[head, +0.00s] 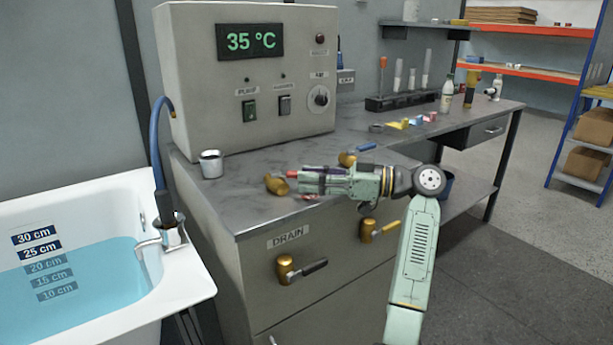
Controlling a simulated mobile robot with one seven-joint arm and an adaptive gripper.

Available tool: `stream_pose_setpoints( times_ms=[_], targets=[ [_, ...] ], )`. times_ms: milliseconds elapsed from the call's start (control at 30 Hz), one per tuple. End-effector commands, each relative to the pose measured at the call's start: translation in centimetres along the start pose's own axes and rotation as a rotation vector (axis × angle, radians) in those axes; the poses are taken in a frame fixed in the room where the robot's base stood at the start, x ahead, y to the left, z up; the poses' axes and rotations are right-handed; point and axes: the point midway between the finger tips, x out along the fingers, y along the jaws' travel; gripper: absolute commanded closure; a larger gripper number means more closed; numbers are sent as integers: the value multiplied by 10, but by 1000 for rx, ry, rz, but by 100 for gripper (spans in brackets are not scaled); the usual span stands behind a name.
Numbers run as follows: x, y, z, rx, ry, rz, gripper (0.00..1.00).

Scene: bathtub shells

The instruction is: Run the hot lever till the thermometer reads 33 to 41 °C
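The thermometer display (250,41) on the grey cabinet reads 35 °C in green digits. A brass valve (276,185) stands on the counter. Small red parts show beside it around my gripper and may be its lever, which is mostly hidden. My gripper (298,183) points left, low over the counter at this valve. Its fingers overlap the red parts, and I cannot tell whether they are open or shut, or touching. A second brass valve (347,159) with a blue lever (366,147) sits behind my gripper. The white tub (195,283) holds blue water up to about the 25 cm mark.
The cabinet front has a valve with a yellow lever (390,227) and the DRAIN valve (284,268) with a black lever. A metal cup (211,164) stands left on the counter. A tube rack (400,100) and bottles stand to the right.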

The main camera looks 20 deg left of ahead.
Motion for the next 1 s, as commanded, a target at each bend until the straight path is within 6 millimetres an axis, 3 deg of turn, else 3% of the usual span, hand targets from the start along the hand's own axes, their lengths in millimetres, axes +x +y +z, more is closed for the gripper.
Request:
stream_pose_setpoints(
  times_ms=[300,500,867,1000],
  targets=[
    [-69,0,-1,0,1,4,63],
    [-97,0,-1,-2,1,3,63],
    [-105,0,0,-1,1,0,63],
    [-104,0,0,0,0,2,71]
  ],
)
